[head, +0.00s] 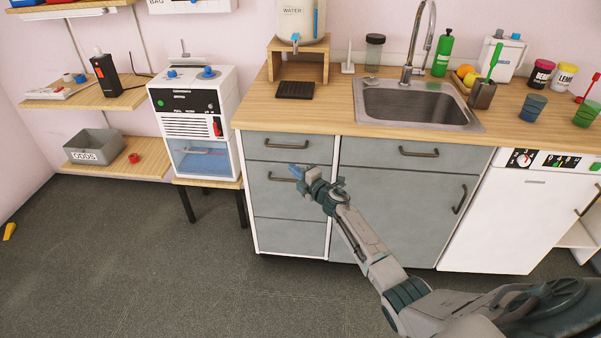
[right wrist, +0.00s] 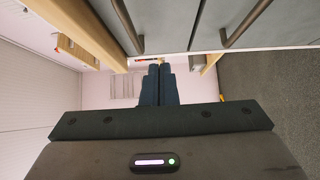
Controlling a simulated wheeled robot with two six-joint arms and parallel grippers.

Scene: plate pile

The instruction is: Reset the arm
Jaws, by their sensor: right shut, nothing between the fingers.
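My right arm reaches in from the lower right of the head view. Its gripper (head: 298,169) is in front of the grey drawers below the counter, near the middle drawer's handle. In the right wrist view the two dark fingers (right wrist: 158,85) lie together with nothing between them. In the head view I cannot tell how far the fingertips are from the drawer front. My left gripper is not in view.
The wooden counter (head: 310,119) holds a sink (head: 415,105), a water dispenser (head: 301,20) and several cups and jars. Drawer and door handles stick out from the cabinet front. A white machine (head: 194,112) stands on a small table at left.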

